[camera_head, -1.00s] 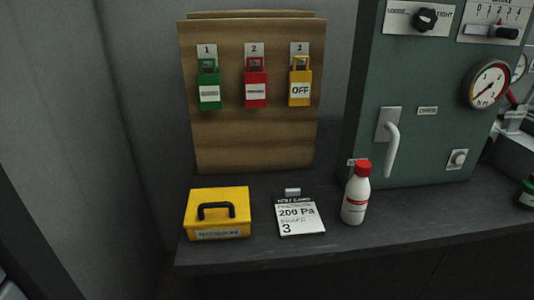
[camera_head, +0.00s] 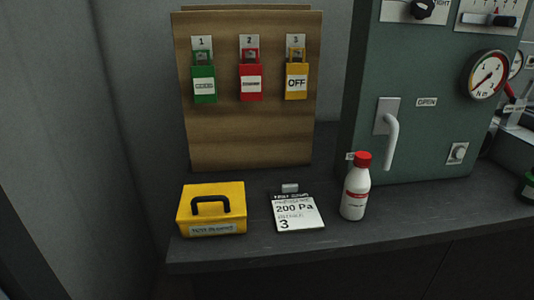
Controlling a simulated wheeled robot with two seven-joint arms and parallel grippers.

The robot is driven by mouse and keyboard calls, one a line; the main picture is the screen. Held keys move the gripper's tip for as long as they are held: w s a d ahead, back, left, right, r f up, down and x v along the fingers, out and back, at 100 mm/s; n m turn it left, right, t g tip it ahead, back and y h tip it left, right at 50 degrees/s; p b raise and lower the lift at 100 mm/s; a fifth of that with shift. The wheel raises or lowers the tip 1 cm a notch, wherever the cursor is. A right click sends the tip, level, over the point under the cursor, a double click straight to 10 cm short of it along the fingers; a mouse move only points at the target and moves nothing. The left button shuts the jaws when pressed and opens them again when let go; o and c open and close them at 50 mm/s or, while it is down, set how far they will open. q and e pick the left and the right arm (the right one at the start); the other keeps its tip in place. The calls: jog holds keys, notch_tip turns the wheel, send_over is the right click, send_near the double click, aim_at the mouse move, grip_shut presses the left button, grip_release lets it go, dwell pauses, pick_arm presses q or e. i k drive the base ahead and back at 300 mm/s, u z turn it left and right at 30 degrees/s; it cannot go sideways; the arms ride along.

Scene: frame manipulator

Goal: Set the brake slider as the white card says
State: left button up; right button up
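The white card (camera_head: 295,212) lies on the dark counter. It reads "200 Pa" and, below a smaller line that looks like "BRAKE", the number 3. The brake slider (camera_head: 490,20) is at the top right on the green cabinet's face, a dark horizontal bar with a pale left end. Its scale is cut by the top edge, so its setting cannot be read exactly. Neither of my grippers shows in the head view.
The green cabinet (camera_head: 430,145) also carries a white lever handle (camera_head: 391,140), a gauge (camera_head: 488,75) and a knob (camera_head: 423,9). A yellow box (camera_head: 213,222) and a red-capped bottle (camera_head: 356,190) flank the card. A wooden board (camera_head: 250,140) holds three padlocks.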

aim_at(495, 20)
jog(key=z, duration=1.25)
